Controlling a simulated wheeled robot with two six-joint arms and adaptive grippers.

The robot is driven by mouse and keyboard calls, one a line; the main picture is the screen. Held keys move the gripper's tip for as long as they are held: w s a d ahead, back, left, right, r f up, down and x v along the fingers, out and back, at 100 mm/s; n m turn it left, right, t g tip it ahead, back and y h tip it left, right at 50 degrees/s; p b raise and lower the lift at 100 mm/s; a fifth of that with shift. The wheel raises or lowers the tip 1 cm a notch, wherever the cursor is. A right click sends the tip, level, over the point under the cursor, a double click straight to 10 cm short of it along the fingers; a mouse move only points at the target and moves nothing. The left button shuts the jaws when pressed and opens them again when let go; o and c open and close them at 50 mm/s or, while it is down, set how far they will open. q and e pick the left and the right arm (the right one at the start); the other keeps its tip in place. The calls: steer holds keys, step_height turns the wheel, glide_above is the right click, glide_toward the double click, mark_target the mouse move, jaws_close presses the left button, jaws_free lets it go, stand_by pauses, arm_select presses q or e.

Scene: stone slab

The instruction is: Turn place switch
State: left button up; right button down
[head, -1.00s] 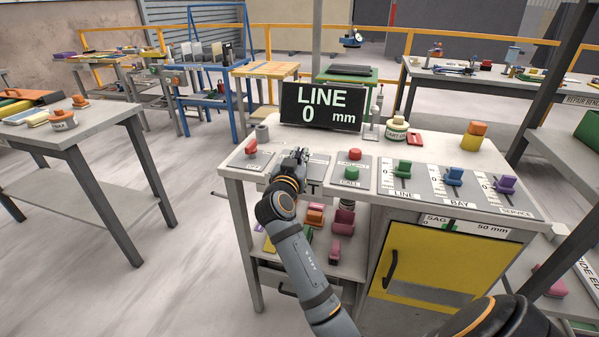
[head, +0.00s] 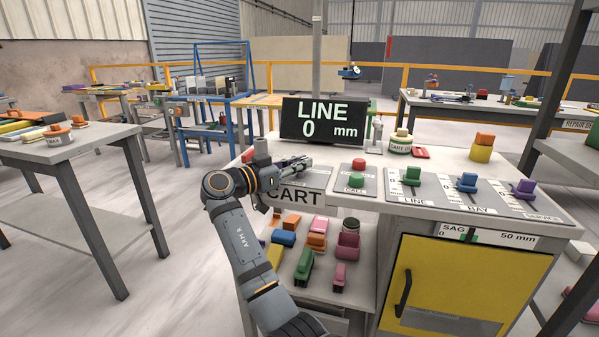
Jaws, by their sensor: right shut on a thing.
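My right gripper (head: 297,163) is above the left part of the bench top, over a grey switch plate (head: 318,178) behind the "CART" sign. It is shut on a knob there, which I take to be the place switch; the fingers hide the knob, so I cannot tell which way it is turned. The display (head: 321,121) behind the bench reads "LINE 0 mm". My left gripper is not in view.
Right of the gripper is a plate with red and green buttons (head: 357,179). Green (head: 411,176), blue (head: 467,182) and purple (head: 524,188) sliders follow. Coloured blocks (head: 305,265) lie on the shelf below.

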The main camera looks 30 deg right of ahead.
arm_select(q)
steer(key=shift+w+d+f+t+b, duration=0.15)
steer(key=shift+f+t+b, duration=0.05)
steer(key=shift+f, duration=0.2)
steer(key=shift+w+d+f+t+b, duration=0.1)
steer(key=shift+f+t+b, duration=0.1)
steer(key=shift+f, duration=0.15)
arm_select(e)
steer(key=shift+m+g, duration=1)
steer(key=shift+g, duration=0.4)
steer(key=c, duration=1.4)
jaws_free()
steer(key=shift+o, duration=0.2)
steer(key=shift+a, duration=0.1)
steer(key=w+a, duration=0.1)
steer(key=a, duration=1)
steer(key=shift+a, duration=0.35)
